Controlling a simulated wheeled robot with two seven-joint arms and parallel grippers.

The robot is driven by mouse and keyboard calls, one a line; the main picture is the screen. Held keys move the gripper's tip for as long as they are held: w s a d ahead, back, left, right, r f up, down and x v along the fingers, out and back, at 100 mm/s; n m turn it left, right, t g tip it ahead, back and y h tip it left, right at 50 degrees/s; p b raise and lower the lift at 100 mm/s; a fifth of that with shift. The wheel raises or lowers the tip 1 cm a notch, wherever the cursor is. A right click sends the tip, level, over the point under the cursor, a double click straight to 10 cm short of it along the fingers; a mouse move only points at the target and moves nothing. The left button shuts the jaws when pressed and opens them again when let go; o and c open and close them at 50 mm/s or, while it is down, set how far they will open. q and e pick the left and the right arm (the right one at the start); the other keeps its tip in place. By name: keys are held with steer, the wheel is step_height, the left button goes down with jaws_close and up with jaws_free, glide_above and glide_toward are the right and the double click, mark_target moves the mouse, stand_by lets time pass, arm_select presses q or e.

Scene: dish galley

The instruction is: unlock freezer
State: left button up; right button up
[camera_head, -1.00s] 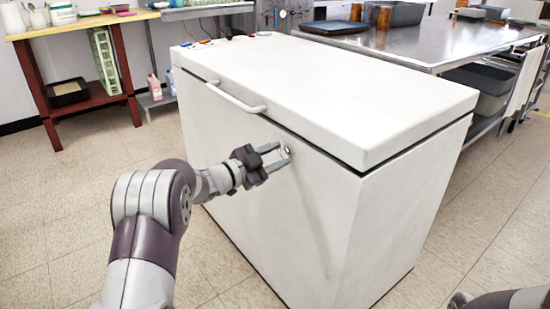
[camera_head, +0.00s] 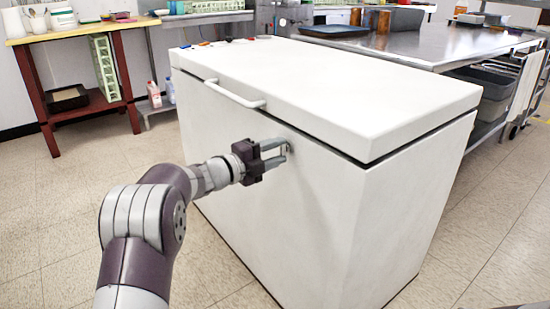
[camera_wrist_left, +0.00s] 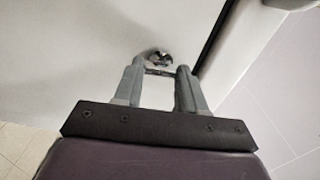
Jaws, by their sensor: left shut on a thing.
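The white chest freezer (camera_head: 285,215) stands in front of me with its lid (camera_head: 330,85) down. A white bar handle (camera_head: 235,95) is on its front near the top. My left gripper (camera_head: 284,152) is at the freezer's front, right of the handle and below the lid edge. In the left wrist view, a round metal lock (camera_wrist_left: 158,59) sits just beyond the fingertips. A small thin metal piece, seemingly a key (camera_wrist_left: 159,72), is held between the fingertips in front of the lock. How far it goes into the lock is hidden. My right gripper is out of view.
A steel table (camera_head: 440,45) with trays and tubs stands behind the freezer at right. A red-legged bench (camera_head: 75,85) is at the back left. Small items (camera_head: 228,39) lie on the lid's far left corner. Floor at left and right is clear.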

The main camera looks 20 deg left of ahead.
arm_select(q)
steer(key=shift+f+m+b, duration=0.1)
steer(key=shift+m+b, duration=0.2)
steer(key=shift+m, duration=0.3)
steer(key=o, duration=1.1)
steer(key=shift+c, duration=0.2)
steer(key=p+v, duration=0.4)
steer(key=v, duration=0.8)
steer(key=shift+s+a, duration=0.25)
